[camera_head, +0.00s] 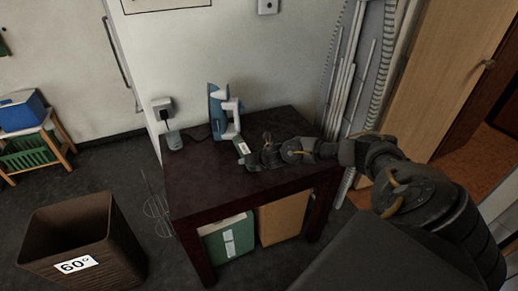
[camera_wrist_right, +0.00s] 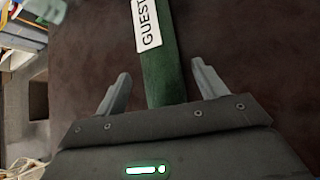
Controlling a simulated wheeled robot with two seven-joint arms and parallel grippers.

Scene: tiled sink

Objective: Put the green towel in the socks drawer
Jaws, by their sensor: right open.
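The green towel (camera_wrist_right: 164,82) shows in the right wrist view as a narrow green strip with a white label reading "GUEST". It lies over the dark table top (camera_head: 190,172). My right gripper (camera_wrist_right: 161,72) is open, with one finger on each side of the strip and a visible gap to each. In the head view my right gripper (camera_head: 246,160) is low over the table, next to a small white label, and mostly hides the towel. Whether the towel touches the palm I cannot tell. My left gripper is not in view. No drawer marked for socks is visible.
A blue and white iron (camera_head: 220,112) stands upright just behind the gripper. A brown bin (camera_head: 62,235) marked "60°" is at the lower left. A green box (camera_head: 228,238) and a brown box (camera_head: 283,217) sit under the table. White pipes (camera_head: 345,90) stand behind the table's right side.

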